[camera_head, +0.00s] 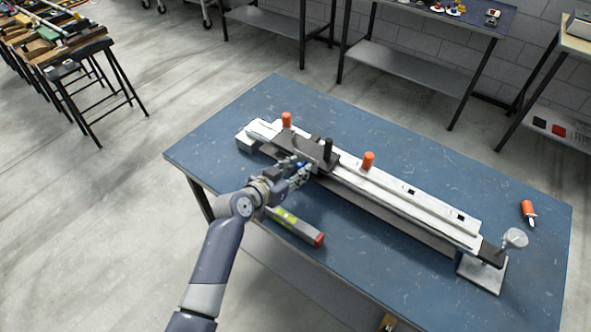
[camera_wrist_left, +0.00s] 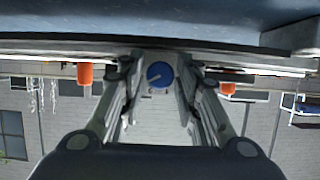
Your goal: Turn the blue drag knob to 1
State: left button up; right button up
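The blue knob (camera_wrist_left: 160,75) is a round dial with a pointer mark, on a grey-white block of the grip truck (camera_head: 400,200). In the left wrist view it sits between my left gripper's two fingers, near their tips. The numbers by the dial are too small to read. My left gripper (camera_head: 302,168) is open at the near side of the device, with a finger on each side of the knob; I cannot tell whether they touch it. My right gripper is not in view.
The device lies along the blue table (camera_head: 390,265), with orange knobs (camera_head: 368,160) and a black handle (camera_head: 328,149) on top. A level-like bar (camera_head: 296,226) lies close to my left gripper. An orange-handled tool (camera_head: 528,210) lies at the right.

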pick_arm(q)
grip_shut()
jog(key=shift+w+a+f+n+g+h+b, duration=0.1)
jog(key=shift+n+g+h+b, duration=0.2)
jog(key=shift+n+b, duration=0.25)
jog(key=shift+a+f+n+g+h+b, duration=0.1)
jog(key=shift+n+g+h+b, duration=0.15)
jog(key=shift+n+b, duration=0.25)
jog(key=n+h+b, duration=0.1)
jog(key=n+b, duration=0.1)
jog(key=shift+f+n+g+h+b, duration=0.1)
jog(key=shift+n+g+h+b, duration=0.15)
jog(key=shift+h+b, duration=0.1)
jog(key=n+h+b, duration=0.1)
jog(key=n+b, duration=0.1)
jog(key=n+h+b, duration=0.1)
jog(key=n+b, duration=0.1)
jog(key=b, duration=0.1)
jog(key=shift+w+a+f+g, duration=0.1)
jog(key=shift+f+g, duration=0.05)
jog(key=shift+g, duration=0.15)
jog(key=shift+n+h+b, duration=0.9)
jog(key=shift+n+b, duration=0.4)
jog(key=shift+n, duration=0.2)
